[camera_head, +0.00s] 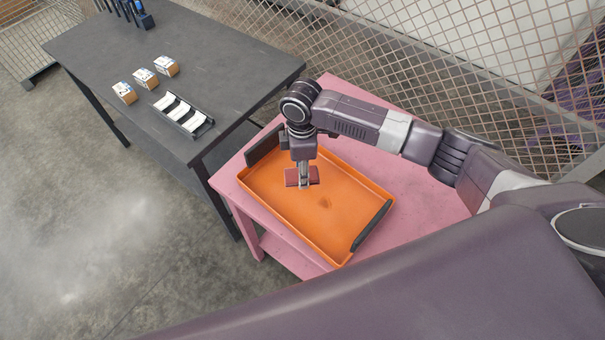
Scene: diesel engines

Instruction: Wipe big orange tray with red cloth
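The big orange tray (300,226) lies on a pink table, with dark handles at its far left and near right ends. A darker patch shows on its floor, right of the gripper. My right gripper (304,184) comes in from the right and points down over the tray's far left part. It is shut on the red cloth (292,178), which looks like a small flat block sticking out on both sides of the fingers. The cloth is in or just above the tray; contact with the floor is hard to tell. My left gripper is not in view.
The pink table (435,198) has free room right of the tray. A dark grey table (225,62) stands at the left with several small boxes (145,77) and a black holder with white parts (184,115). A wire mesh fence (420,50) runs behind.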

